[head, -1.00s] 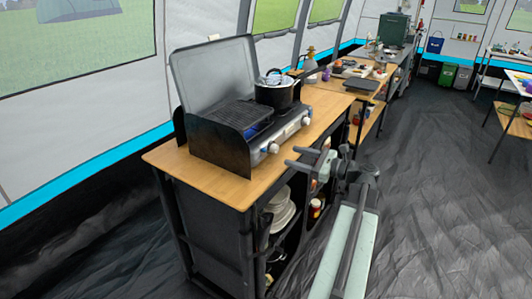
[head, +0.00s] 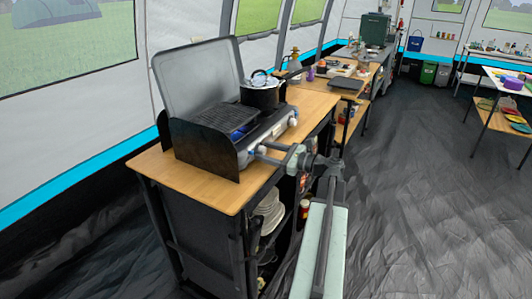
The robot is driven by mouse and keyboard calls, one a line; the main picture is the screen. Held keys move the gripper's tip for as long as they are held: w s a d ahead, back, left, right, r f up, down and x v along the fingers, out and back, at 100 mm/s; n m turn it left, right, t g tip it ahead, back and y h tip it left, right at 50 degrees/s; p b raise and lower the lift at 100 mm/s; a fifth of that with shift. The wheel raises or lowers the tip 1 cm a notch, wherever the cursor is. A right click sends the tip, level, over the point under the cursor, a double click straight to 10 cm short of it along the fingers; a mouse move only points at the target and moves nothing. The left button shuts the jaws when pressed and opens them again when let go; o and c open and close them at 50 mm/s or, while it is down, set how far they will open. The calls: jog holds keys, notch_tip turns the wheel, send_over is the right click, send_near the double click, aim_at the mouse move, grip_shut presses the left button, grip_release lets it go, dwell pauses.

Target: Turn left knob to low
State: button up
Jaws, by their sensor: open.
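The camping stove (head: 207,146) stands on the wooden counter with its lid raised. Its left knob (head: 259,150) is on the front panel, largely covered by my gripper's fingers, so its setting cannot be read. The right knob (head: 292,122) shows farther along the panel. My gripper (head: 262,154) is open, its fingers pointing left at the left knob. From this view I cannot tell whether the fingers are around the knob or touching it.
A black pot (head: 262,93) stands on the stove's far burner. The counter (head: 238,192) has bare wood in front of the stove, with plates (head: 270,212) on shelves below. A second table with kitchen items (head: 345,82) stands beyond.

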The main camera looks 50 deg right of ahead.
grip_shut()
jog(key=shift+a, duration=0.1)
jog(key=shift+n, duration=0.5)
jog(key=n, duration=0.3)
jog(key=shift+p, duration=0.3)
jog(key=n, duration=0.7)
jog(key=shift+n+h+p, duration=0.3)
jog(key=shift+n, duration=1.8)
